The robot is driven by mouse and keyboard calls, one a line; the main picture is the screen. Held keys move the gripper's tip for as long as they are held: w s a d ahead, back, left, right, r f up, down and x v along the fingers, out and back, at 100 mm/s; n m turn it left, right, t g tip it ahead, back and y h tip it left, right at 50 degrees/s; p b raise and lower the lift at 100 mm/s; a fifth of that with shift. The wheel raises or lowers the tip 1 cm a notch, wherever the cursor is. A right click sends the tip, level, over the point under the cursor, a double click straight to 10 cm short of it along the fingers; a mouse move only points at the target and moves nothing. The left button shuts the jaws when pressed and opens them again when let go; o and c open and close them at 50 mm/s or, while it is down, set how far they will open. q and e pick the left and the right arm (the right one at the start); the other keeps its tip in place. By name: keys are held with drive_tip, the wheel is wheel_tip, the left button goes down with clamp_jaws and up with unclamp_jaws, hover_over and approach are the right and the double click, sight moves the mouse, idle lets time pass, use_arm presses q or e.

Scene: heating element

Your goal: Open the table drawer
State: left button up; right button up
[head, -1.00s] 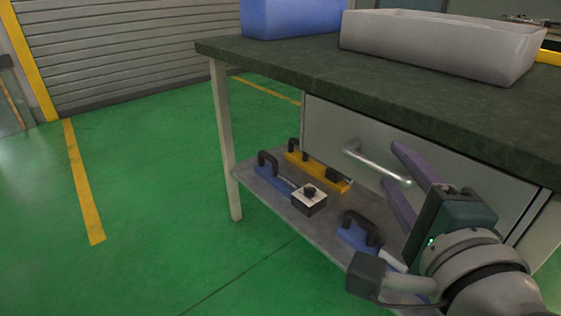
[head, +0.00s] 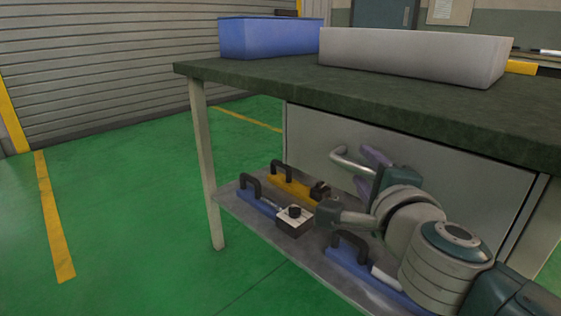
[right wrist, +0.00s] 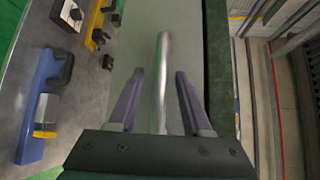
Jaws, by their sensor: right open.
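The table drawer (head: 310,135) is a grey front under the dark green tabletop, and it looks shut. Its silver bar handle (head: 352,163) is partly hidden behind my right gripper in the head view. My right gripper (head: 368,170) has purple fingers and is at the handle. In the right wrist view the handle (right wrist: 162,80) runs between the two open fingers of the right gripper (right wrist: 158,88), with a gap on either side. My left gripper is not in view.
The tabletop (head: 270,78) holds a blue bin (head: 268,38) and a grey bin (head: 410,55). The lower shelf (head: 240,208) below the drawer carries blue and yellow tools with black handles and a small box (head: 294,220). The green floor at left is clear.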

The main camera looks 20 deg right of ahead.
clamp_jaws()
idle(0.3)
idle(1.1)
